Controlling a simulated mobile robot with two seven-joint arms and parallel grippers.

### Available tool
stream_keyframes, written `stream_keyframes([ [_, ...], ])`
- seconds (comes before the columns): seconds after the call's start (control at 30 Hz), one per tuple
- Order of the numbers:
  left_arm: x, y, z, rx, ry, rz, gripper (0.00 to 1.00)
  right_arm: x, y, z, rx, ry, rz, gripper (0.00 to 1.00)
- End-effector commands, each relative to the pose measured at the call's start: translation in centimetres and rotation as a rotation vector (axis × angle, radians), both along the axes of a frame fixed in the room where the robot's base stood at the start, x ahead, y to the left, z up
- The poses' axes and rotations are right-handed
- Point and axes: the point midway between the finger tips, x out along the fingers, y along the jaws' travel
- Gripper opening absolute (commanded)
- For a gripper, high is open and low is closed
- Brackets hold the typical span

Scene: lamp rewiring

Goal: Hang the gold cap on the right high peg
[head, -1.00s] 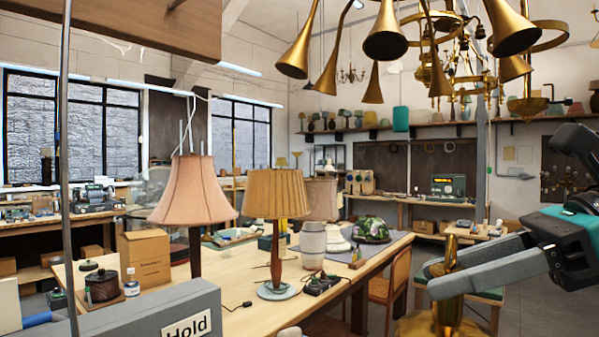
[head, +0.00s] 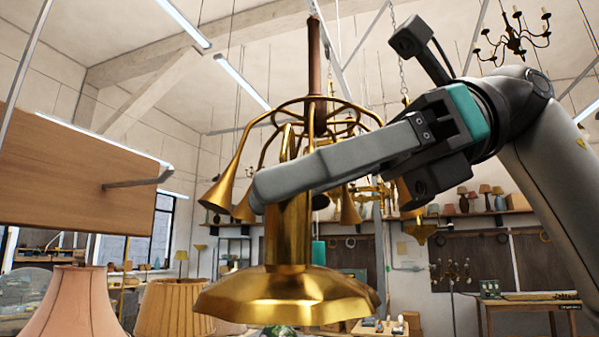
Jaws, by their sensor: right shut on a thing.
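My right gripper (head: 268,188) reaches in from the right and is shut on the gold cap (head: 290,295). It grips the cap's upright gold neck, and the wide scalloped skirt hangs below the fingers. The cap is held upright in the air at the middle of the head view. A metal peg (head: 140,178) sticks out to the right from a wooden board (head: 75,135) at the left, apart from the cap. I cannot tell whether this is the right high peg. My left gripper is not in view.
A brass chandelier with horn-shaped arms (head: 232,165) hangs behind the gripper and cap. A pink lampshade (head: 72,305) and a pleated tan lampshade (head: 172,308) stand at the lower left. Open air lies between the board and the cap.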

Motion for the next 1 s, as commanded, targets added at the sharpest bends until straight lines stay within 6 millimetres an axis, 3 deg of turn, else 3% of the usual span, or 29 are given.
stream_keyframes([
  [1.0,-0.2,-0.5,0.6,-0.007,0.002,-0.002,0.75,1.8,4.8,-0.2,0.001,0.000,0.001,0.00],
])
